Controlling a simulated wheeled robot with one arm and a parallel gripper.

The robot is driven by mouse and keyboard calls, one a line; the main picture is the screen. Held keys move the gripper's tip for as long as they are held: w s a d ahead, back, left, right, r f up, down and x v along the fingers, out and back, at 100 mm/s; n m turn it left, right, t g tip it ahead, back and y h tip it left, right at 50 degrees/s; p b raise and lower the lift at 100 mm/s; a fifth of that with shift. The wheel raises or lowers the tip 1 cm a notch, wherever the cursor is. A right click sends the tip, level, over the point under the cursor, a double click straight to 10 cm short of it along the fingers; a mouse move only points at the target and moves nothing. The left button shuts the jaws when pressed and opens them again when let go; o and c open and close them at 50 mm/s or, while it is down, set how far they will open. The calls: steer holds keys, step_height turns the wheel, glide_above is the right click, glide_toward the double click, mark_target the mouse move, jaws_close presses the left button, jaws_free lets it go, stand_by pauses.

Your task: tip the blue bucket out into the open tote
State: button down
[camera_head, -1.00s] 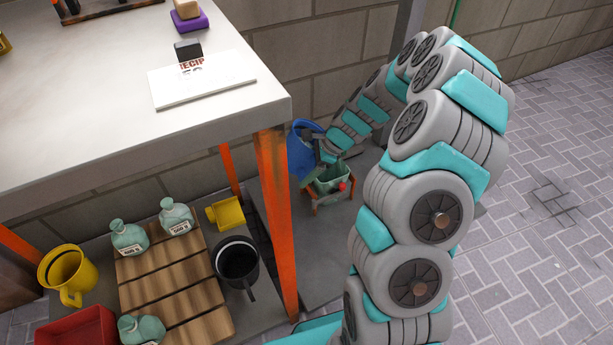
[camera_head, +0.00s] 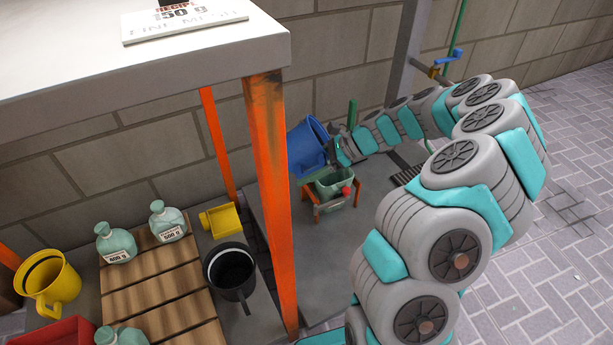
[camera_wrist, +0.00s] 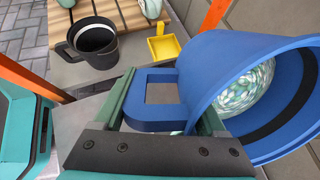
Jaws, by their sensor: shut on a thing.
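The blue bucket (camera_head: 304,150) is off the floor beside the open tote, up and to its left in the head view. My gripper (camera_head: 338,154) is shut on the bucket's handle, which shows between the fingers in the wrist view (camera_wrist: 155,97). The bucket (camera_wrist: 213,75) is tilted, and a pale green, glassy-looking thing (camera_wrist: 248,90) shows inside it.
A workbench (camera_head: 100,60) with an orange leg (camera_head: 268,190) stands left of the tote. A black mug (camera_head: 231,270), a yellow scoop (camera_head: 221,220), a yellow mug (camera_head: 48,284) and several bottles sit on the lower shelf. Open floor lies to the right.

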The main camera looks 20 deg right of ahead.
mark_target(322, 157)
steer(key=d+r+y+b, duration=0.1)
steer(key=y, duration=0.2)
steer(key=d+r+t+y+b, duration=0.1)
steer(key=y, duration=0.2)
steer(key=d+r+t+y+b, duration=0.1)
steer(key=d+y, duration=0.1)
steer(key=y, duration=0.1)
steer(key=shift+s+m, duration=0.25)
steer(key=shift+m, duration=0.15)
steer(key=shift+s+d+r+t+y, duration=0.1)
steer(key=shift+d+r+t+y, duration=0.4)
steer(key=shift+y, duration=0.6)
steer(key=shift+r, duration=0.1)
stand_by(0.8)
